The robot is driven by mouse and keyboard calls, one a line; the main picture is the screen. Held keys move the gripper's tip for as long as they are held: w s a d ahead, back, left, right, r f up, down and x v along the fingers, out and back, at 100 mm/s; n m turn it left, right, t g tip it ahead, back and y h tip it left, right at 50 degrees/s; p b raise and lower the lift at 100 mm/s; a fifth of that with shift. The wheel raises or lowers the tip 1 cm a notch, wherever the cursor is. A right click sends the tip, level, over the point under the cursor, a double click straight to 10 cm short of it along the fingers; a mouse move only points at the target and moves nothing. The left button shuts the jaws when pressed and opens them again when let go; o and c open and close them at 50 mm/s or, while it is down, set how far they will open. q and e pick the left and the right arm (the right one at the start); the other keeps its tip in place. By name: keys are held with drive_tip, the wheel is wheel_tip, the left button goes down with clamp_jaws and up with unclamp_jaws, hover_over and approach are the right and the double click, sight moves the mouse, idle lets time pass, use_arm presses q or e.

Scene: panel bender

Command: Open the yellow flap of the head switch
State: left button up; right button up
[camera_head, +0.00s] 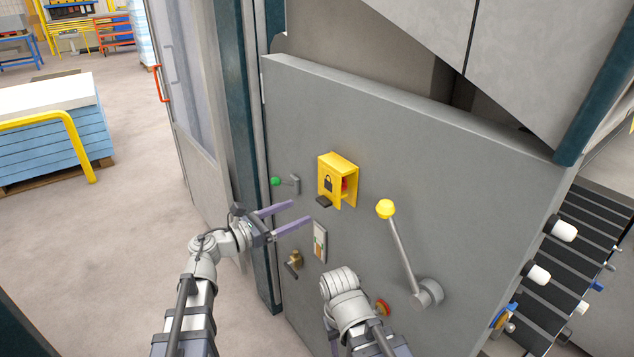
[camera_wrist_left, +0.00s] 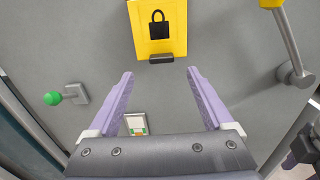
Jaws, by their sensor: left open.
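The head switch is a yellow box on the grey panel, with a yellow flap (camera_head: 327,182) bearing a black padlock sign. The flap stands over the front, and a red part (camera_head: 345,185) shows through the box's open right side. A dark tab (camera_head: 323,201) is at the flap's lower edge. In the left wrist view the flap (camera_wrist_left: 158,28) and tab (camera_wrist_left: 161,57) are at top centre. My left gripper (camera_head: 301,212) is open and empty, below the flap and apart from it; its fingers (camera_wrist_left: 160,73) point toward the tab.
A yellow-knobbed lever (camera_head: 400,240) stands right of the switch. A green-knobbed handle (camera_head: 286,183) is to its left. A small plate (camera_head: 320,242), a brass key switch (camera_head: 293,263) and a red knob (camera_head: 383,307) are lower on the panel.

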sight(320, 202)
use_arm(q)
drive_tip(key=shift+x, duration=3.9)
drive_tip(key=shift+s+d, duration=0.1)
drive_tip(key=shift+c, duration=0.2)
clamp_jaws()
